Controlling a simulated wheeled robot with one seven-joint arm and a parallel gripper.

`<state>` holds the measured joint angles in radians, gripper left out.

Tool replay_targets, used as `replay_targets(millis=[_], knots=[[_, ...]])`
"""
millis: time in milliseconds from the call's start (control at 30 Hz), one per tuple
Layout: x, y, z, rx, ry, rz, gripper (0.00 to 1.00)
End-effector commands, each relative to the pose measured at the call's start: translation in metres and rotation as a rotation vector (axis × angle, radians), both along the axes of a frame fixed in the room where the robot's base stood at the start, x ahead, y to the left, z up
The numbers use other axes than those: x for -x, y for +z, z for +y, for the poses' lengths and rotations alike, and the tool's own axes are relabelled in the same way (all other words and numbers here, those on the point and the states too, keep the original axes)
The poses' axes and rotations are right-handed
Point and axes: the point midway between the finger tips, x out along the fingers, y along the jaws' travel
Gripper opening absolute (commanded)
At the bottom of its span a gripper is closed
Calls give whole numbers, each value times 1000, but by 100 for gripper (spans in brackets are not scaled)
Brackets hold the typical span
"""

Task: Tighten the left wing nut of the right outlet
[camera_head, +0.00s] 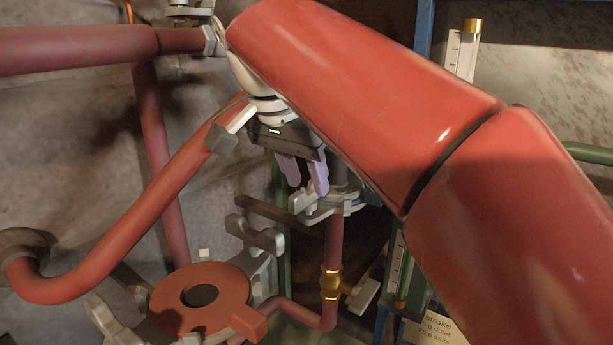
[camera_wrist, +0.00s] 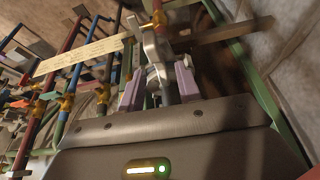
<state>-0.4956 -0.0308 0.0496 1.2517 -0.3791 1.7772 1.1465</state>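The right outlet's flange (camera_head: 349,207) sits on top of a red pipe, right of the round red lid. Its left wing nut (camera_head: 304,201) is grey and sticks out on the flange's left side. My gripper (camera_head: 303,184) hangs just above this wing nut, with its two lilac fingers pointing down and apart. In the wrist view, the fingers (camera_wrist: 160,88) stand on either side of a grey wing nut (camera_wrist: 156,48), with a gap visible between them. I cannot tell whether either finger touches it. My arm hides the area above and right of the flange.
The red lid (camera_head: 240,290) has grey wing nuts around it, one large one (camera_head: 255,235) just left of the flange. A bent red pipe (camera_head: 130,235) passes left of my gripper. A gauge tube (camera_head: 468,50) stands behind my arm.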

Motion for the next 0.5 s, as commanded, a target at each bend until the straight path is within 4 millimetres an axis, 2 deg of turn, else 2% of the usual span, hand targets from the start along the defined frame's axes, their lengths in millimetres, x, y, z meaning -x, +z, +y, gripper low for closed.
replay_targets(millis=[233,500], knots=[[12,42,12,-3,2,-2,34],[19,61,17,-1,1,-1,34]])
